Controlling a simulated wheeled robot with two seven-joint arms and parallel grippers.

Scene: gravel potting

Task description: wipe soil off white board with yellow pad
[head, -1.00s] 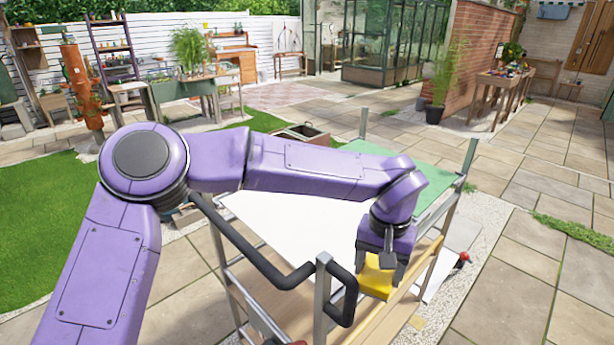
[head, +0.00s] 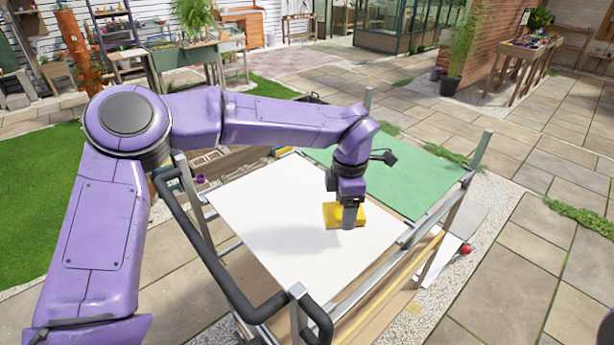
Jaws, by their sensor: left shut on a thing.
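The white board (head: 265,225) lies flat on top of a metal-framed cart. The yellow pad (head: 333,216) is near the board's right side, close to the green mat. My left gripper (head: 346,218) points down and is shut on the yellow pad. The pad is at or just above the board; I cannot tell if it touches. I see no soil on the visible part of the board; the arm and pad hide some of it. My right gripper is not in view.
A green mat (head: 400,178) lies beside the board on the cart. The cart's metal posts (head: 468,165) rise at its corners, and a dark handle bar (head: 215,262) runs along its left side. A red round thing (head: 465,249) lies beyond the right edge.

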